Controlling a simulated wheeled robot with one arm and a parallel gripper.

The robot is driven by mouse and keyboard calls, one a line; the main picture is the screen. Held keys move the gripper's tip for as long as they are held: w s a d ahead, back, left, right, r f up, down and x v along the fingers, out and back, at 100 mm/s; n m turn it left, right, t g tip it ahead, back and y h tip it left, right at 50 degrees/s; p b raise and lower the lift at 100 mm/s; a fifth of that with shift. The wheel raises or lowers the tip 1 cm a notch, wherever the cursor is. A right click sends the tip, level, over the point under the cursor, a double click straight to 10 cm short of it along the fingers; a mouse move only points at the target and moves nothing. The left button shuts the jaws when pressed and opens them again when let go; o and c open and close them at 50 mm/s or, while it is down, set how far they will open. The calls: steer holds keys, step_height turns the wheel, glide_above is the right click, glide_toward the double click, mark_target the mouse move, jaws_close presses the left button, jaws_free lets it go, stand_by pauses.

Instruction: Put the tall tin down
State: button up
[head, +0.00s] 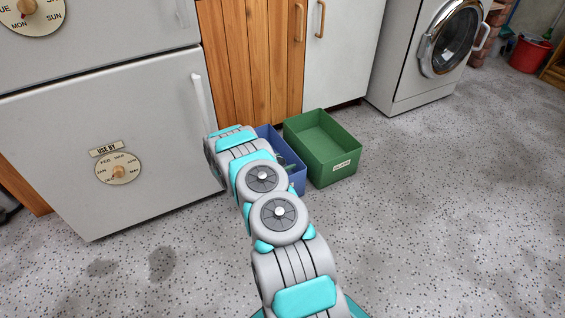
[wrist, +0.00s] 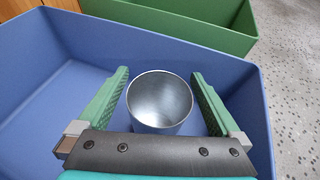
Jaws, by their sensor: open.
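The tall tin (wrist: 160,102) is a shiny metal cylinder with an open top, seen from above in the wrist view. It stands inside a blue bin, between the two green fingers of my gripper (wrist: 160,100). The fingers are open, with a gap showing on each side of the tin. The blue bin (wrist: 45,75) surrounds the tin and the fingers; in the head view a part of it (head: 296,176) shows behind my arm. The tin is hidden in the head view, and its lower part and base are hidden in the wrist view.
A green bin (head: 335,168) with a label stands right beside the blue bin. A white fridge (head: 140,130) is at the left, wooden and white cupboards (head: 340,55) behind, and a washing machine (head: 425,60) at the back right. The speckled floor (head: 450,200) at the right is clear.

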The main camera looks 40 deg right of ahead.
steer(key=shift+r, duration=0.35)
steer(key=r+p+v, duration=0.1)
steer(key=v, duration=1.1)
steer(key=s+a+r+m+g, duration=0.1)
steer(key=s+r+m+g, duration=0.2)
steer(key=r, duration=0.4)
steer(key=s+r+m+y, duration=0.1)
steer(key=s+r+m, duration=0.2)
steer(key=s+r, duration=0.3)
steer(key=s+a+r+m+g, duration=0.1)
steer(key=s+r+m+g, duration=0.15)
steer(key=r, duration=0.55)
steer(key=s+a+r+m+y, duration=0.35)
steer(key=s+a, duration=0.25)
steer(key=s, duration=0.2)
steer(key=s+a+r+m+y, duration=0.35)
steer(key=s+a+r, duration=0.2)
steer(key=s, duration=0.25)
steer(key=s+a+r+m+t+y, duration=0.1)
steer(key=s+a+m+y, duration=0.1)
steer(key=s+a, duration=0.4)
steer(key=s+a+m+t+y, duration=0.1)
steer(key=s+a+y, duration=0.2)
steer(key=s+a, duration=0.4)
steer(key=a, duration=0.6)
steer(key=shift+a+r+m+y, duration=0.25)
steer(key=shift+r+m+y, duration=0.05)
steer(key=shift+r+m, duration=0.1)
